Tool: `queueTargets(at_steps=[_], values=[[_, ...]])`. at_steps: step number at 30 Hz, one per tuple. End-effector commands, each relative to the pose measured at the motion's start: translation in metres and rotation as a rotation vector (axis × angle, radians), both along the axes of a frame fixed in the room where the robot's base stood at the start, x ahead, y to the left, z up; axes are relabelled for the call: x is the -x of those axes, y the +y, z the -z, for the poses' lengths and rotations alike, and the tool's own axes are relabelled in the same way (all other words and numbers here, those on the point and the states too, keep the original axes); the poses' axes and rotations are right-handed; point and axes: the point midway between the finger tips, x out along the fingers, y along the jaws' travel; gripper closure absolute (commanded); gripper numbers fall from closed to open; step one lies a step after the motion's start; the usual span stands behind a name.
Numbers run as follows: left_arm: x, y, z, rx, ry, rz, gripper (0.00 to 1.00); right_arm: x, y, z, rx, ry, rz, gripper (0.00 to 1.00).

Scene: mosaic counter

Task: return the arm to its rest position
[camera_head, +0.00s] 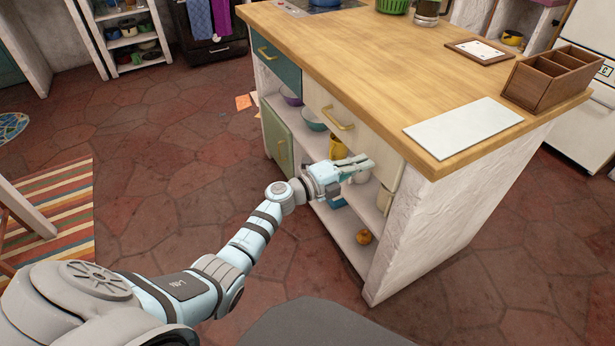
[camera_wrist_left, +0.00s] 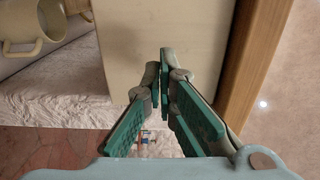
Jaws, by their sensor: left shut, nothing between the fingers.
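My left arm (camera_head: 180,290) reaches from the lower left toward the kitchen island. My left gripper (camera_head: 366,164) is at the open shelves below the counter top, near the cream drawer front (camera_head: 340,122). In the left wrist view its green-padded fingers (camera_wrist_left: 164,62) are shut with nothing between them. They stand in front of a pale panel (camera_wrist_left: 150,30). I cannot tell whether they touch it. My right gripper is not in view.
The wooden counter top (camera_head: 400,60) overhangs close to the gripper. The shelves hold a yellow mug (camera_head: 338,148), bowls and an onion-like item (camera_head: 364,237). A white wall end (camera_head: 430,220) closes the island's near side. The tiled floor (camera_head: 150,190) to the left is mostly clear.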

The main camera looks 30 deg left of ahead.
Motion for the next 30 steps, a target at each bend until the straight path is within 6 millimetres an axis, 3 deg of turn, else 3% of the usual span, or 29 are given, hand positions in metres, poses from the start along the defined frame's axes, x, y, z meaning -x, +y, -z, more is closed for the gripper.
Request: queueTargets(at_steps=[6,11,19,22,23,26,29,30], values=[[0.056,0.035,-0.001,-0.005,0.004,0.0,1.0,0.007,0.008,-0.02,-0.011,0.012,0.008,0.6],[0.085,0.054,0.0,-0.002,0.003,-0.005,1.0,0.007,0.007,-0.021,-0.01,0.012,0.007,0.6],[0.09,0.059,0.001,0.005,0.007,-0.013,1.0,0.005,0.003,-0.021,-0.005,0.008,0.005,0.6],[0.08,0.083,0.006,0.089,0.051,-0.124,1.0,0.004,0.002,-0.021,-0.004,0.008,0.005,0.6],[0.077,0.097,0.015,0.142,0.086,-0.183,1.0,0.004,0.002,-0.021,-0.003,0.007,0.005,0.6],[0.086,0.147,0.076,0.379,0.292,-0.452,1.0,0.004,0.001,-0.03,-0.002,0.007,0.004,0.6],[0.142,0.178,0.165,0.597,0.563,-0.74,1.0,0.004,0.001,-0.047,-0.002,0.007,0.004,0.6],[0.173,0.183,0.198,0.665,0.669,-0.847,1.0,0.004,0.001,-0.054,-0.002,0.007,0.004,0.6]])
